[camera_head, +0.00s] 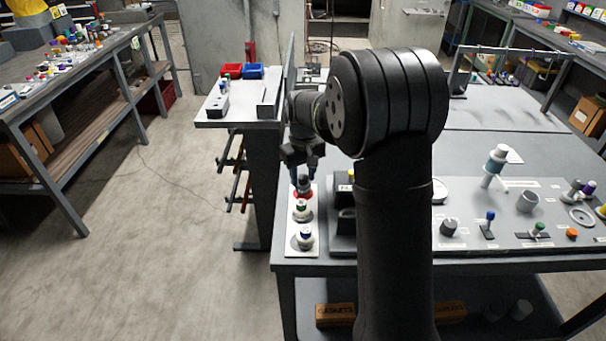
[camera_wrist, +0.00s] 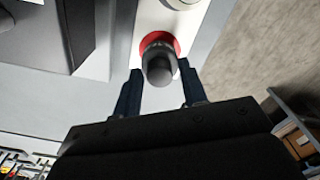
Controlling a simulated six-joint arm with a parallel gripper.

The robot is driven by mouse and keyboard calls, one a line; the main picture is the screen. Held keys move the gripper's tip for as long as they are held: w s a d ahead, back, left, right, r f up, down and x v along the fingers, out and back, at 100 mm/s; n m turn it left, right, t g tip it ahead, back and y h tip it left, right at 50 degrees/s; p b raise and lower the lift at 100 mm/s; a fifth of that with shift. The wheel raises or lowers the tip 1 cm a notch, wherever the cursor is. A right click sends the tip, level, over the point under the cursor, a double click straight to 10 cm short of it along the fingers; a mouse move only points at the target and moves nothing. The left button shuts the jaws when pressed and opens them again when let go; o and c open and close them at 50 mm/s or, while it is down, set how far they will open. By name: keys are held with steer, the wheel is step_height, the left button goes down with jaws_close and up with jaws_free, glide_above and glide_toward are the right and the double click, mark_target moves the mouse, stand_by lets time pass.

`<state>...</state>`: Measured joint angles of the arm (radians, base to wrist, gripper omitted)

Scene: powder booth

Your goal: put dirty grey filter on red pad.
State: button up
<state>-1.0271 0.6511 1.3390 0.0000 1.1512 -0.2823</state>
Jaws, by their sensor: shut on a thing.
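The dirty grey filter (camera_wrist: 159,65) is a small dark grey cylinder. My gripper (camera_wrist: 158,82) is shut on it, with one finger on each side. In the wrist view the filter overlaps the red pad (camera_wrist: 161,34), a red disc on a white strip, and hides much of it. In the head view my gripper (camera_head: 303,172) points down at the far end of the white strip (camera_head: 291,243), right over the red pad (camera_head: 308,194). I cannot tell whether the filter's underside touches the pad.
A dark block (camera_head: 343,232) stands right of the strip. Several small parts stand on the bench at right.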

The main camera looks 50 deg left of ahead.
steer(key=shift+f, duration=0.6)
stand_by(0.7)
steer(key=o, duration=1)
steer(key=shift+o, duration=0.2)
steer(key=o, duration=0.5)
steer(key=shift+r, duration=0.1)
steer(key=shift+r, duration=3.9)
